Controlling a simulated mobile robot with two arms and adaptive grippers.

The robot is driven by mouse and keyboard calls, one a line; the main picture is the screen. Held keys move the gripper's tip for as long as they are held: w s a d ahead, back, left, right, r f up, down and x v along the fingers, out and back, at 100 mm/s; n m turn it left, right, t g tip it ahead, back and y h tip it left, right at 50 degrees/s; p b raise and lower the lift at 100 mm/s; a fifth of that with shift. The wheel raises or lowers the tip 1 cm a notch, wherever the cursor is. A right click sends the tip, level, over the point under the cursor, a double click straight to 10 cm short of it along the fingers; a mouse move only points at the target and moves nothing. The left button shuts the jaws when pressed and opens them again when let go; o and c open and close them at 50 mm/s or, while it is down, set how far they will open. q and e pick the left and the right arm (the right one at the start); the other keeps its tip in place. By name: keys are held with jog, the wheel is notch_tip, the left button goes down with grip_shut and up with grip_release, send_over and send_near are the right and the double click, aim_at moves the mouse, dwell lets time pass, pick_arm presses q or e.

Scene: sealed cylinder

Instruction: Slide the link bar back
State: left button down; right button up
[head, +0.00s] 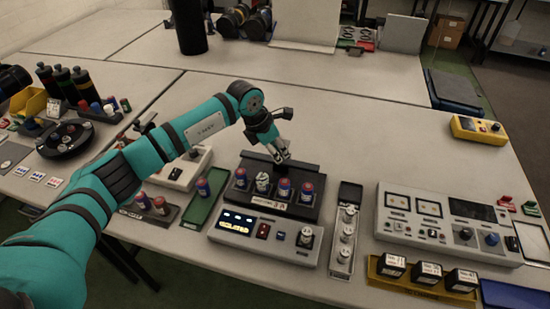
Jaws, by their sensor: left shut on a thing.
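The link bar (305,169) appears as a dark bar across the back of a black rack (313,211) in the head view. Several capped cylinders, red-and-blue (283,190) and one white (262,182), stand in a row in the rack in front of the bar. My left gripper (281,157) points down at the middle of the bar, with its fingertips shut on it. The fingers partly hide the bar, so the exact grip is hard to see. My right gripper is out of view.
A control box with a lit display (235,223) stands in front of the rack. A green tray (204,206) lies to its left and a narrow metal-topped holder (345,238) to its right. A large panel (430,207) stands farther right. The table behind the rack is clear.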

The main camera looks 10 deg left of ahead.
pick_arm(q)
jog(key=c, duration=1.4)
grip_release()
jog(key=shift+w+r, duration=0.2)
jog(key=shift+r, duration=0.05)
jog(key=shift+o, duration=1.3)
jog(key=shift+w+f, duration=0.1)
jog(key=shift+f, duration=0.1)
jog(key=v, duration=1.2)
